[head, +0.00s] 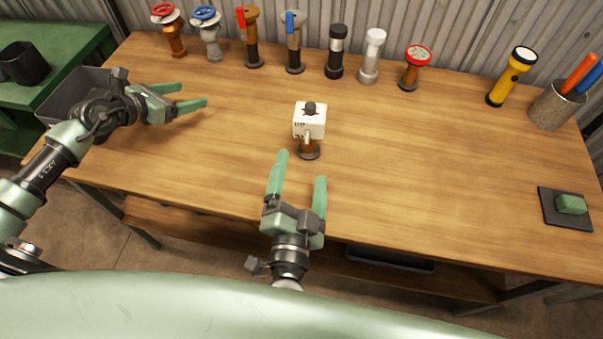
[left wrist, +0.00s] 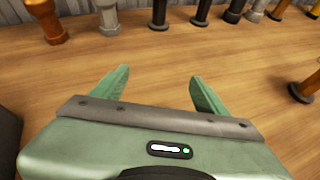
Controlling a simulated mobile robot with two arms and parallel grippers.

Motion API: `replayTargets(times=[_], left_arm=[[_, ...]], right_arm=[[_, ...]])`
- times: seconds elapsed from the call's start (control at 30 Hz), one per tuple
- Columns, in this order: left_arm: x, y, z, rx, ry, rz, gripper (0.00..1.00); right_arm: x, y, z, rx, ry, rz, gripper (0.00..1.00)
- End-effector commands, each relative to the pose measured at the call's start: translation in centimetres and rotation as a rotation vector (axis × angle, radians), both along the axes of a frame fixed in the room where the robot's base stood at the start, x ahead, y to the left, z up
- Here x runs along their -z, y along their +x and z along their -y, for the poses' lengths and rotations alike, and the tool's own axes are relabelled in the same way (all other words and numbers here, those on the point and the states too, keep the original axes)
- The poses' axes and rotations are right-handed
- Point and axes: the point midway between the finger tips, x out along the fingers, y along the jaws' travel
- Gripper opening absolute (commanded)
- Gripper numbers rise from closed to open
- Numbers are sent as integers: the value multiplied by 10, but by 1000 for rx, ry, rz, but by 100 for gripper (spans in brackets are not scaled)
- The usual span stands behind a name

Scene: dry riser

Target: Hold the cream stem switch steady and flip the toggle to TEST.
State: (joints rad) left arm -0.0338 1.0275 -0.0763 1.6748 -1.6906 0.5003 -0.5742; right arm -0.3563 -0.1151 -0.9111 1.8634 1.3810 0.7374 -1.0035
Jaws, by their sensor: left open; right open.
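The cream stem switch (head: 309,122) stands upright near the middle of the wooden table. It has a cream box on a brown stem with a dark round foot, and a dark knob on top. A small pale lever shows on its front; the lettering is too small to read. My right gripper (head: 300,167) is open and empty at the table's front, just short of the switch's foot. My left gripper (head: 193,96) is open and empty over the left part of the table, well left of the switch. Its open fingers also show in the left wrist view (left wrist: 158,82).
Several valves and stems line the back, including a red-wheel valve (head: 172,32) and a blue-wheel valve (head: 208,32). A yellow torch (head: 511,77) and a pen cup (head: 553,106) stand at right. A green block (head: 571,204) lies on a dark mat. The table's right middle is clear.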

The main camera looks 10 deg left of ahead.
Motion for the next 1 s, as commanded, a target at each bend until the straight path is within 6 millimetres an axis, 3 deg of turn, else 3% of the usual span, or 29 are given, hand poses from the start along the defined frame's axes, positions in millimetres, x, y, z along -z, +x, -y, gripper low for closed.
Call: replayTargets(times=[0.03,0.2,0.4,0.5,0.7,1.0], left_arm=[[6,-1,25,53,-33,-13,74],[29,-18,104,312,-90,-62,74],[32,-47,179,645,-151,-19,74],[27,-60,203,766,-176,25,74],[21,-71,223,875,-200,82,74],[30,-63,253,881,-200,86,74]], right_arm=[[0,0,0,0,0,0,85],[0,0,0,0,0,0,85],[0,0,0,0,0,0,85],[0,0,0,0,0,0,85],[0,0,0,0,0,0,85],[0,0,0,0,0,0,85]])
